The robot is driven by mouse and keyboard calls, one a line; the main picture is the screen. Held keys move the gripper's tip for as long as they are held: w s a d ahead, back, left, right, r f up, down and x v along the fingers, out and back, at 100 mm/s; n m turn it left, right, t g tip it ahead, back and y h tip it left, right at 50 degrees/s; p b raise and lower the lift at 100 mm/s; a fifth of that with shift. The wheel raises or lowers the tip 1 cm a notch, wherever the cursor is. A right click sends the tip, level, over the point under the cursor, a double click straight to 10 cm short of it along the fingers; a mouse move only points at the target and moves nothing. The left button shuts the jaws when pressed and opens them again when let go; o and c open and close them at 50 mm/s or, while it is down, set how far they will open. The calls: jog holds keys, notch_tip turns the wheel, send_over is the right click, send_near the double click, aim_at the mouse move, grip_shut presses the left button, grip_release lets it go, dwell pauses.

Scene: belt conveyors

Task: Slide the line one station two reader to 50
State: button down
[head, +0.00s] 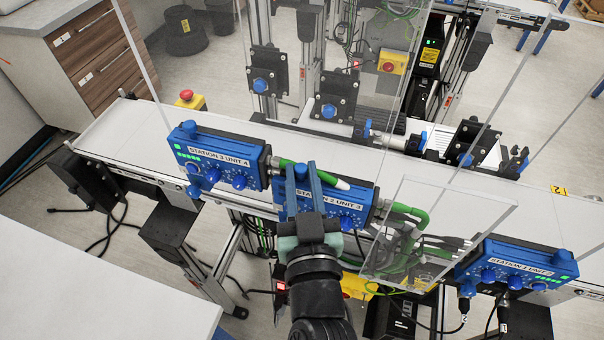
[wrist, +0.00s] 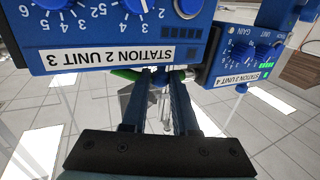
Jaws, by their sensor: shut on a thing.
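The blue reader box labelled STATION 2 UNIT 3 (head: 345,203) sits on the front side of the conveyor in the head view, partly hidden by my gripper (head: 300,175). The exact grasped part is hidden. No position scale or 50 mark can be read.
A similar blue box, STATION 3 UNIT 4 (head: 217,160), stands close on the left. Another, labelled STATION 1 (head: 515,265), is at the lower right. Green hoses (head: 408,210) and a clear panel (head: 425,240) are just right of my gripper. A red stop button (head: 186,95) is behind.

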aim_at(302, 192)
jog(key=shift+f, duration=0.1)
dwell(0.7)
notch_tip(302, 192, down, 3)
jog(key=b, duration=0.3)
jog(key=shift+f+b, duration=0.1)
jog(key=shift+b, duration=0.2)
jog(key=shift+f, duration=0.1)
jog(key=c, duration=0.7)
grip_release()
jog(key=shift+s+d+b, duration=0.15)
jog(key=shift+s+b, duration=0.05)
jog(key=shift+s, duration=1.95)
jog(key=shift+s+d+b, duration=0.2)
jog(key=shift+s, duration=2)
jog(key=shift+s+d+b, duration=0.15)
jog(key=shift+s+b, duration=0.05)
jog(key=shift+s, duration=1.95)
